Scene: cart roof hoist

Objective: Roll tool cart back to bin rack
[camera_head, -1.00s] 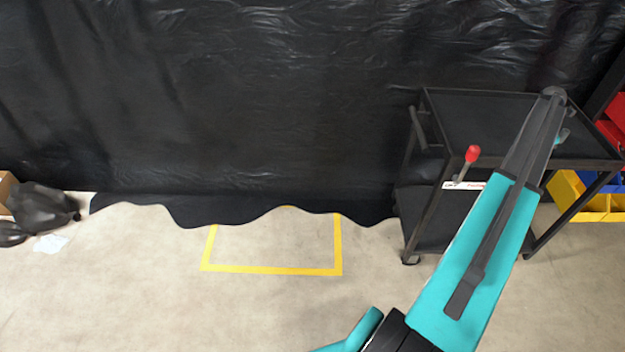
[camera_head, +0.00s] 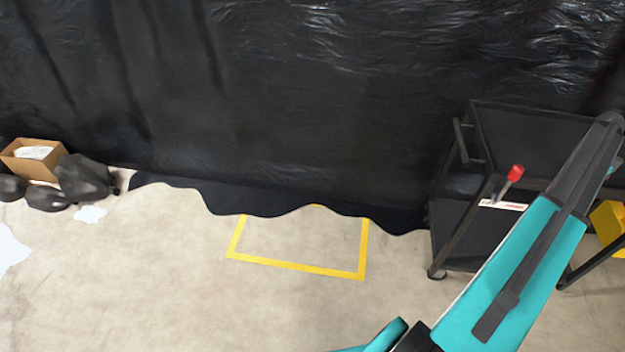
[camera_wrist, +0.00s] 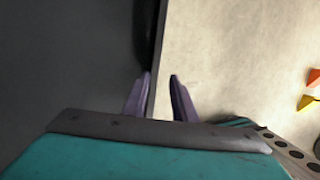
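The black tool cart (camera_head: 470,235) stands upright at the right of the head view, close to the black sheeting. It has shelves, a side handle, and a red-knobbed lever (camera_head: 515,173) on its near edge. My arm reaches across it and hides part of it. The cart's dark surface (camera_wrist: 70,60) fills the left of the wrist view. My gripper (camera_wrist: 160,77) has its purple fingers apart at the cart's edge, with pale floor visible between them. A dark bar lies by the left finger; no grip on it shows. Of the bin rack, only a yellow bin (camera_head: 609,225) is clear, at the right edge.
Yellow tape (camera_head: 295,265) marks a floor area left of the cart, partly under the sheeting's wavy hem. A cardboard box (camera_head: 35,165), black bags (camera_head: 85,178) and white scraps (camera_head: 90,214) lie at the left. The floor between is clear.

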